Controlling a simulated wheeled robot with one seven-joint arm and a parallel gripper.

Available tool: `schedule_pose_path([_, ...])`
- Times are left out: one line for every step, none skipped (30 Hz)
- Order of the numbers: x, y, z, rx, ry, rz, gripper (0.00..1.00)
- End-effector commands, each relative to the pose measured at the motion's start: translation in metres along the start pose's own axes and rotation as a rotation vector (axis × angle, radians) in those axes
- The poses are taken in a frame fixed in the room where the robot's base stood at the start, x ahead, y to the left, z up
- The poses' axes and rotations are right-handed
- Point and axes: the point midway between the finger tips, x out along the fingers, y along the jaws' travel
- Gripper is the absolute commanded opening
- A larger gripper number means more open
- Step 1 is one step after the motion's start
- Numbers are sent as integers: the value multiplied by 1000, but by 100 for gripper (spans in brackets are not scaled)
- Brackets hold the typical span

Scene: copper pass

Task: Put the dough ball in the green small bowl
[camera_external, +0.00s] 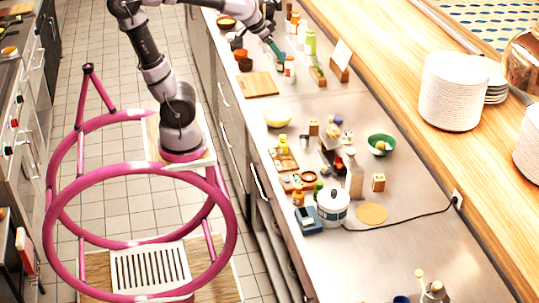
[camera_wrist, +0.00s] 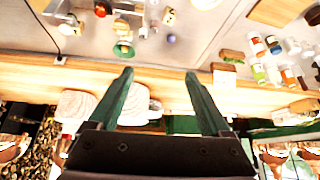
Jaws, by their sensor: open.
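The green small bowl (camera_external: 388,152) stands on the steel counter, right of the middle in the external view. It also shows at the upper left of the wrist view (camera_wrist: 124,51). A small pale yellow ball (camera_external: 380,145), which looks like the dough ball, appears to lie inside the bowl. My gripper (camera_external: 279,52) is raised over the far end of the counter, well away from the bowl. In the wrist view my gripper (camera_wrist: 158,72) shows two green fingers spread apart with nothing between them.
A pale round item (camera_external: 278,116) sits near the counter's front edge. Bottles and small items crowd around a white pot (camera_external: 333,205). A cutting board (camera_external: 259,84) lies near my gripper. Plate stacks (camera_external: 450,95) stand on the wooden ledge. Steel around the green bowl's right side is clear.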

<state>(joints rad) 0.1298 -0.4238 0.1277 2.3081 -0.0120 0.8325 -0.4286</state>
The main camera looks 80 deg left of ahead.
Motion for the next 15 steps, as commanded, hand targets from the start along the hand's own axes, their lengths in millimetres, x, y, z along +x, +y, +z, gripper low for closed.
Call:
schedule_pose_path([-16,-5,18,78,22,-10,82])
schedule_pose_path([-22,-6,27,130,28,-17,82])
schedule_pose_path([-29,-8,40,193,36,-29,82])
schedule_pose_path([-34,-9,48,237,42,-38,82])
schedule_pose_path([-38,-11,56,277,45,-47,82])
schedule_pose_path([-43,-12,65,327,49,-59,82])
schedule_pose_path([-45,-13,71,359,52,-67,82])
schedule_pose_path([-47,-14,76,386,55,-74,82])
schedule_pose_path([-49,-14,82,417,56,-83,82])
schedule_pose_path([-51,-15,85,435,56,-88,82])
schedule_pose_path([-52,-15,88,451,56,-92,82])
schedule_pose_path([-52,-15,90,464,57,-96,82])
schedule_pose_path([-53,-16,91,471,56,-98,82])
schedule_pose_path([-53,-16,92,476,55,-99,82])
schedule_pose_path([-53,-16,93,479,55,-99,82])
